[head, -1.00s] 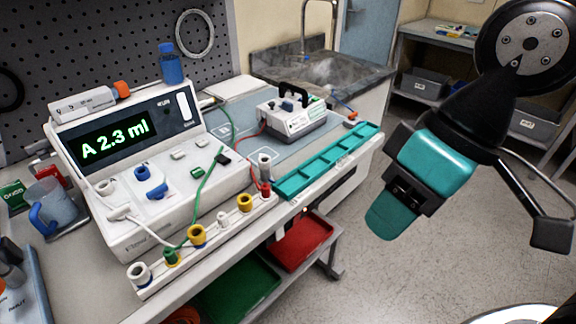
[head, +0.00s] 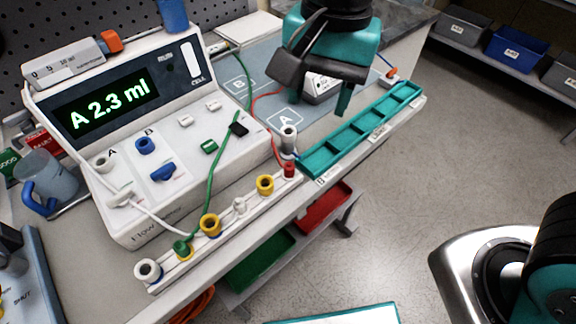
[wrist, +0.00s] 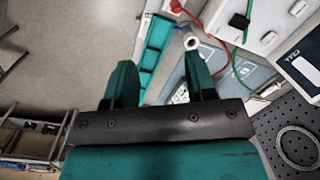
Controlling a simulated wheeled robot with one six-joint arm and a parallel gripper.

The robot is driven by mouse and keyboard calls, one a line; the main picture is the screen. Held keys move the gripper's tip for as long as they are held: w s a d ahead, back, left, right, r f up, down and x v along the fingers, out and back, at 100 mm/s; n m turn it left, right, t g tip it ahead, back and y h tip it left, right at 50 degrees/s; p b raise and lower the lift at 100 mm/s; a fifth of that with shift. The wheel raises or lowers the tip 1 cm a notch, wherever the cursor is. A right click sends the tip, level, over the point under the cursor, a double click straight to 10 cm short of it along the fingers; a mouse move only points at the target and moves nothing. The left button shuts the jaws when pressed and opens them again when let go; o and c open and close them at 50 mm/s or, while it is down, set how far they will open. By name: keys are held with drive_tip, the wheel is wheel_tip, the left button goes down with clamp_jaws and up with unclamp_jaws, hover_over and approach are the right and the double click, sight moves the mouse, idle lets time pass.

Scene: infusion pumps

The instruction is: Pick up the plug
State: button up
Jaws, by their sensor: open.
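My gripper (head: 320,100) points down with its teal fingers apart, over the bench near the green tray. It holds nothing that I can see. The wrist view shows its fingers (wrist: 160,75) open, with a white ring-topped piece (wrist: 191,42) near the right fingertip. Several plugs are in view, and I cannot tell which one is meant. A green plug (head: 182,246) sits at the rail's front end.
The white pump (head: 130,100) reads A 2.3 ml. A socket rail (head: 225,222) runs along the bench edge. An empty green tray (head: 360,132) lies right of it. Open floor lies to the right.

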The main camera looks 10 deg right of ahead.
drive_tip(key=w+a+m, duration=0.1)
drive_tip(key=a+m, duration=0.2)
drive_tip(key=m+h, duration=0.1)
hover_over(289, 166)
drive_tip(key=f, duration=1.2)
drive_tip(key=shift+s+f+p, duration=0.3)
drive_tip(key=shift+f+p, duration=0.05)
drive_tip(key=shift+w+f+p, duration=0.2)
drive_tip(key=shift+f+p, duration=0.05)
drive_tip(key=shift+f, duration=1.15)
drive_tip(key=shift+w+f+p, duration=0.15)
drive_tip(key=shift+f+p, duration=0.05)
drive_tip(key=shift+f, duration=1.15)
drive_tip(key=shift+c, duration=0.2)
clamp_jaws()
